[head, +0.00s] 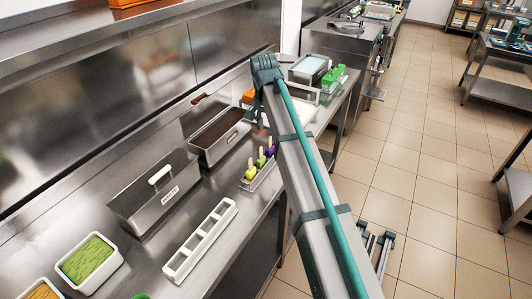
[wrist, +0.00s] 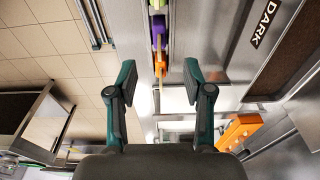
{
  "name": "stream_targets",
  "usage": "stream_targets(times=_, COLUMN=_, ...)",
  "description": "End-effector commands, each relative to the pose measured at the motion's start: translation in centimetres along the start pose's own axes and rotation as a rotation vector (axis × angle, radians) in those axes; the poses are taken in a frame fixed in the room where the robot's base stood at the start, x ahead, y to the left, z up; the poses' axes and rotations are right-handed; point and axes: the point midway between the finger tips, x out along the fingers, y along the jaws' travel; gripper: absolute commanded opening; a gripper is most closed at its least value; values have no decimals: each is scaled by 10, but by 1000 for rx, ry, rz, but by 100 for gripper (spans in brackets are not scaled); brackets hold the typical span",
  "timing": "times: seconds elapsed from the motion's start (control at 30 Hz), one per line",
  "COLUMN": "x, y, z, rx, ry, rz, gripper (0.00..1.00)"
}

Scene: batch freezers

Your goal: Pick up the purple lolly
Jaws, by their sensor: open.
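A dark-filled steel tub (head: 219,139) and a steel box labelled WHITE (head: 155,196) stand left of the rack. An empty white slotted tray (head: 200,240) lies nearer. In the wrist view the DARK-labelled tub (wrist: 291,62) is at the right and an orange block (wrist: 240,131) below it.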

Motion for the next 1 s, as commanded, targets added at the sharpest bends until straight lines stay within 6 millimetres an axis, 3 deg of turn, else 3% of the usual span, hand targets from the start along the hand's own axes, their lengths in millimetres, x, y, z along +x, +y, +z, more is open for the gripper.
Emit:
stream_targets(times=0.3, x=41, y=1, z=1, rx=0, ry=-2, rz=2, gripper=51)
stream_targets(times=0.57, x=56, y=1, z=0, rx=0, ry=-2, rz=2, gripper=51)
stream_targets(times=1.0, x=99, y=0, z=-1, rx=0, ry=-1, rz=1, gripper=51)
